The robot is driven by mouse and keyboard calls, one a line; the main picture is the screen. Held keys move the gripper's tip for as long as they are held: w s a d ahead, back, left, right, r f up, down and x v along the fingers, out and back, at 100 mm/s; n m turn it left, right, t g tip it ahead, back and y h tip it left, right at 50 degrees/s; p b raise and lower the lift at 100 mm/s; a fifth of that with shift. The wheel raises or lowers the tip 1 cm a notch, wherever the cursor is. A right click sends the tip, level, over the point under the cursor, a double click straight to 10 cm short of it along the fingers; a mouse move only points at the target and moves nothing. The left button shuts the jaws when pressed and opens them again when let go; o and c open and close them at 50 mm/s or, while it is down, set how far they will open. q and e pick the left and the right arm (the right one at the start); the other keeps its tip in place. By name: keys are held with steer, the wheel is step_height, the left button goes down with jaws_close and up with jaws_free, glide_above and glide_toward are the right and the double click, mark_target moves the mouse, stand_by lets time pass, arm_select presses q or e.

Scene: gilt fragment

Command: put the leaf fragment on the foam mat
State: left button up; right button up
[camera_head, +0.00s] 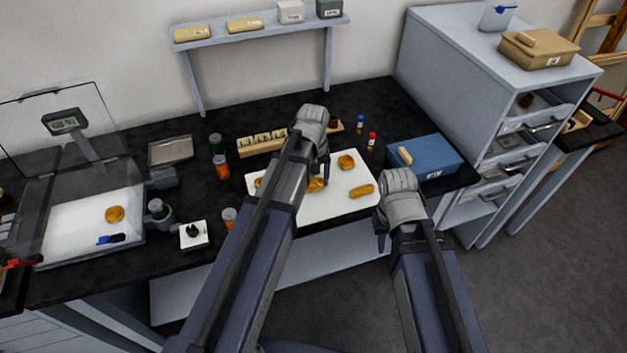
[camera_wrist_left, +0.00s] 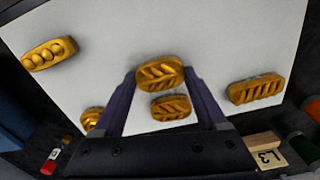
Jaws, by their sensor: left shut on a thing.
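My left gripper (camera_head: 325,180) is over the white mat (camera_head: 335,202) in the middle of the bench. In the left wrist view (camera_wrist_left: 160,77) it is shut on a gold fragment with slanting leaf-like ribs (camera_wrist_left: 160,72). A similar gold fragment with leaf-like ribs (camera_wrist_left: 171,107) lies on the mat just beyond the held one. The head view does not clearly show the held piece. A second white surface (camera_head: 70,222) lies at the left by clear panels; I cannot tell which white surface is foam. My right gripper (camera_head: 382,242) hangs at the bench's front edge, its jaws unclear.
On the middle mat lie a beaded fragment (camera_wrist_left: 50,53), a ribbed fragment (camera_wrist_left: 257,88) and a partly hidden round one (camera_wrist_left: 92,120). The left surface holds a round gold piece (camera_head: 115,214) and a blue-handled tool (camera_head: 111,239). Jars (camera_head: 220,167) and a blue box (camera_head: 425,157) flank the middle mat.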

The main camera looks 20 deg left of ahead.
mark_target(313, 181)
arm_select(q)
steer(key=shift+f, duration=0.2)
steer(key=o, duration=1.2)
steer(key=shift+r, duration=0.1)
steer(key=shift+o, duration=0.2)
steer(key=shift+r, duration=0.15)
step_height(313, 181, up, 12)
steer(key=p, duration=1.2)
steer(key=s+d+m+y, duration=0.1)
steer(key=s+d+m, duration=0.7)
steer(key=s+d, duration=0.3)
steer(key=s, duration=0.4)
steer(key=shift+s, duration=0.2)
steer(key=shift+d, duration=0.1)
steer(key=shift+f+b, duration=1.1)
steer(key=shift+f, duration=0.05)
